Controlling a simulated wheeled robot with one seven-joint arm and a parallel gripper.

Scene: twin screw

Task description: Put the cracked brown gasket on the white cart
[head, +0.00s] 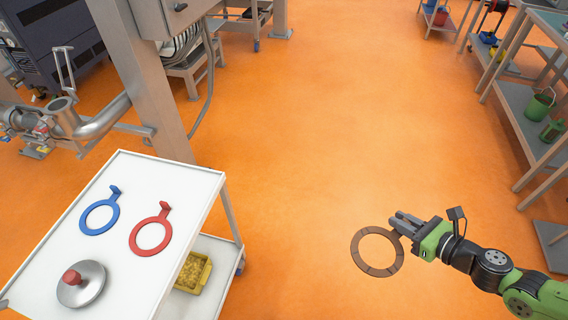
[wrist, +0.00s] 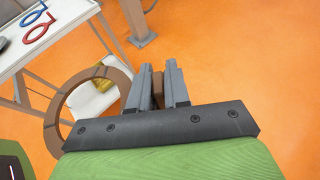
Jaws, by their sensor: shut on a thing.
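The brown gasket (head: 356,262) is a flat ring with dark crack lines across it. My gripper (head: 400,226) is shut on the ring's edge and holds it out over the orange floor, to the right of the white cart (head: 190,176). In the wrist view the gasket (wrist: 52,118) shows left of the grey fingers (wrist: 158,88), with a brown piece between them. The cart, at the left of the head view, is apart from the gasket. It also shows at the upper left of the wrist view (wrist: 62,36).
On the cart top lie a blue ring with a tab (head: 87,222), a red one (head: 137,240) and a grey lid with a red knob (head: 90,289). A yellow bin (head: 194,272) sits on its lower shelf. A steel post (head: 160,100) stands behind. Open floor lies between cart and gripper.

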